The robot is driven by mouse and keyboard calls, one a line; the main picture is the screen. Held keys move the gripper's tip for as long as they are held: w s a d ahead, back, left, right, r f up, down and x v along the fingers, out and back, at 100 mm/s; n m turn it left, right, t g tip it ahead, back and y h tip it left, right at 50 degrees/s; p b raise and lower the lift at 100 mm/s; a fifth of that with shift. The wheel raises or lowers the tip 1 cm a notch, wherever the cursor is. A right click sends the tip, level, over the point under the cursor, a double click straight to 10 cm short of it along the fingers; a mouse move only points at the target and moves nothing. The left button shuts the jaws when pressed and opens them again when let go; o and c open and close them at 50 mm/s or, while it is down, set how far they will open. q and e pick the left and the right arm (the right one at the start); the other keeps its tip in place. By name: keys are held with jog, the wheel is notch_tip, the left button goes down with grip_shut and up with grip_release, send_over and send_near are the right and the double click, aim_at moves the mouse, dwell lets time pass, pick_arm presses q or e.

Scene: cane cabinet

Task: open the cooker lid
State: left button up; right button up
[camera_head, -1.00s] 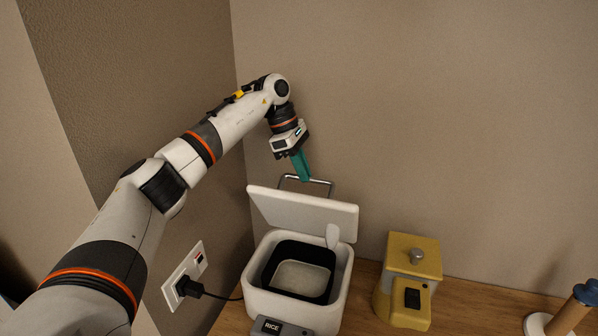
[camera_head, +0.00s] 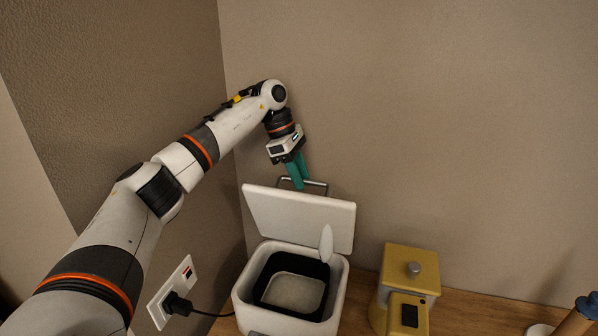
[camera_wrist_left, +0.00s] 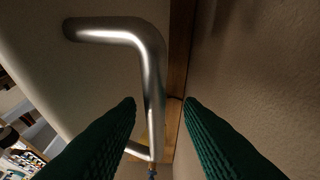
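The white cooker (camera_head: 338,296) stands on the wooden counter with its lid (camera_head: 298,217) tilted up and back, showing the dark inner pot (camera_head: 262,284). A metal bar handle (camera_head: 318,184) sits on the lid's back near its top edge. My left gripper (camera_head: 298,184) is at this handle, with its teal fingers spread. In the left wrist view, the handle (camera_wrist_left: 152,85) runs through the gap between the fingertips (camera_wrist_left: 159,103), with clearance showing on both sides. My right gripper is not in view.
A wall socket (camera_head: 174,292) with a black plug and cord is at the left. A blue-topped roll holder (camera_head: 578,318) is at the far right. The wall stands close behind the lid.

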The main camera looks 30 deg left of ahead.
pick_arm(q)
jog(key=shift+a+r, duration=0.1)
jog(key=shift+r, duration=0.25)
jog(key=b+v, duration=0.1)
jog(key=v, duration=1)
jog(key=shift+b, duration=0.4)
jog(key=shift+w+a+r, duration=0.1)
jog(key=shift+w+a, duration=0.05)
